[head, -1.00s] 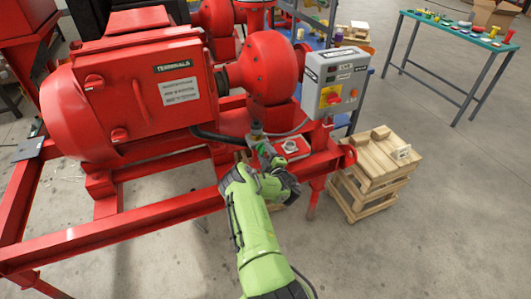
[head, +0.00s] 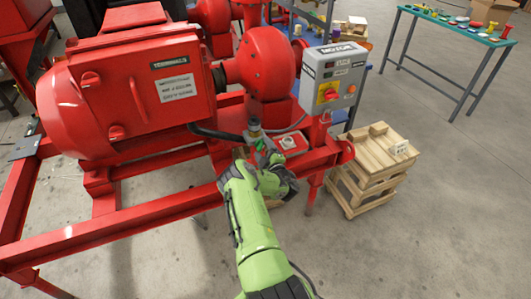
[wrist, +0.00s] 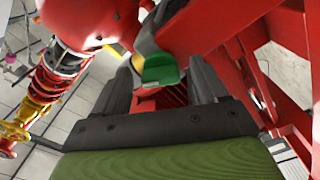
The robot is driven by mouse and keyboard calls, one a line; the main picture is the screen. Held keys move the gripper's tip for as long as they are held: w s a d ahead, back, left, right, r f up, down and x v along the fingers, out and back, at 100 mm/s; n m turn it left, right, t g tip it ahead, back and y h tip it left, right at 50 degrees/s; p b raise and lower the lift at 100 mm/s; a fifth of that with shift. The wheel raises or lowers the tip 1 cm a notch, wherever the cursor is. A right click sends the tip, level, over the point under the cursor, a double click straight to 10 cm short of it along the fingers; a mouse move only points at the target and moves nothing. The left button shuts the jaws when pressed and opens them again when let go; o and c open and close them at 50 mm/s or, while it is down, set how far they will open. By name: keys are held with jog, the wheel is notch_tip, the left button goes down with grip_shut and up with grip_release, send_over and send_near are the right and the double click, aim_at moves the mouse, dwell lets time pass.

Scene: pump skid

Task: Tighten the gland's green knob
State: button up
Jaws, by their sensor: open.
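The gland's green knob (wrist: 160,70) shows in the wrist view, ahead of my gripper and roughly between its two fingers. In the head view the knob (head: 259,144) is a small patch of green below the red pump, mostly hidden by my gripper. My gripper (head: 267,155) is at the skid's front rail. In the wrist view my gripper (wrist: 168,80) is open, with its dark fingers apart and nothing held. I cannot tell whether either finger touches the knob.
A grey control box (head: 331,80) with a red and yellow switch stands right of the pump. The red motor (head: 130,95) fills the left. The red skid rail (head: 120,220) runs below. A wooden crate (head: 372,165) stands at right, with open floor beyond.

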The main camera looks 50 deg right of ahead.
jog(key=p+v, duration=1.3)
jog(key=v, duration=0.2)
jog(key=shift+s+a, duration=0.15)
jog(key=shift+s, duration=0.15)
